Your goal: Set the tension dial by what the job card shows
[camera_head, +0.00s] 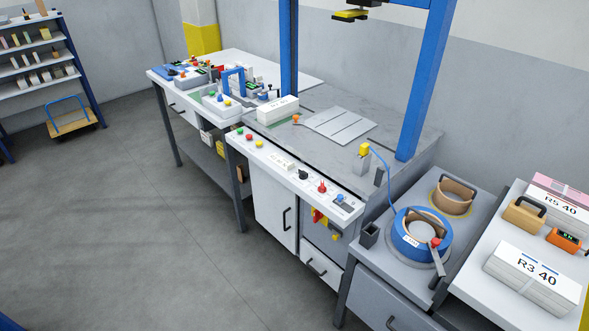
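A white control panel strip (270,158) runs along the front edge of the strapping-machine table. A black knob (303,175) on it looks like a dial; its pointer and any scale are too small to read. A small pale plate with dark marks (284,163) sits left of the knob; I cannot tell whether it is the job card. No other clear job card can be made out. Neither of my grippers is in view.
The panel also carries coloured buttons and a red knob (321,188). A cluttered bench (303,82) stands behind. The floor (150,230) at left is clear.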

